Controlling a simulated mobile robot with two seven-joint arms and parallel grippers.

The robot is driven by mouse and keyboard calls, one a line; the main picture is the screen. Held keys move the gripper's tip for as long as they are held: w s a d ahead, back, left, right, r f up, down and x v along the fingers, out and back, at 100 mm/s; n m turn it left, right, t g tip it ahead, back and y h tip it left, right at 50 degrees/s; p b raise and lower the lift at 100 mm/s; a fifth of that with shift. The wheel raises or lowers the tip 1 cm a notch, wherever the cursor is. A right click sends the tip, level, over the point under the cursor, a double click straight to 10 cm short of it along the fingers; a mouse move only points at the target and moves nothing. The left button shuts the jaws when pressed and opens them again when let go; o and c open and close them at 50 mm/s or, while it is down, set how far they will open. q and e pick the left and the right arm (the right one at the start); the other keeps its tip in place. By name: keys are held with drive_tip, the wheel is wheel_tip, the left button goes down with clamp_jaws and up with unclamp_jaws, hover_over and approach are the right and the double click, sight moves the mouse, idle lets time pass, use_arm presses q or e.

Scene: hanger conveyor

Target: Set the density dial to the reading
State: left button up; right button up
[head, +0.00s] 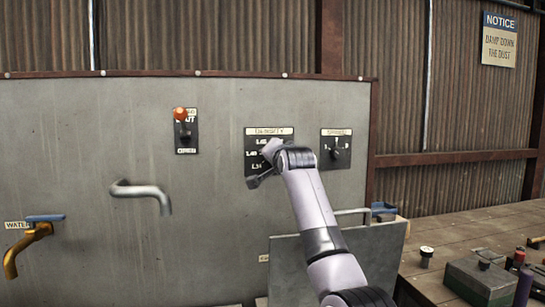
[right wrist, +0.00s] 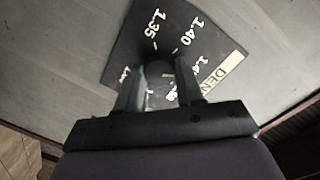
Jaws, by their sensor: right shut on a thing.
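The density dial is a dark plate (head: 252,143) with pale numbers under a DENSITY label on the grey panel. The head view shows my right arm covering its middle and right part. In the right wrist view the plate (right wrist: 140,38) appears tilted, with 1.35 and 1.40 readable and other numbers partly covered. My right gripper (right wrist: 160,82) is shut on the dark round knob (right wrist: 157,66) at the plate's middle. The knob's pointer is hidden, so the number it is set to cannot be told. My left gripper is out of view.
A smaller dial (head: 336,149) is just right of the density dial. A wooden bench (head: 440,232) with tools stands right.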

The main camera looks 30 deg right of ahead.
drive_tip(key=shift+m, duration=0.4)
drive_tip(key=o, duration=1)
drive_tip(key=shift+o, duration=0.2)
drive_tip(key=shift+s, duration=0.1)
drive_tip(key=b+v, duration=0.2)
drive_tip(key=v, duration=0.5)
drive_tip(key=shift+b, duration=0.4)
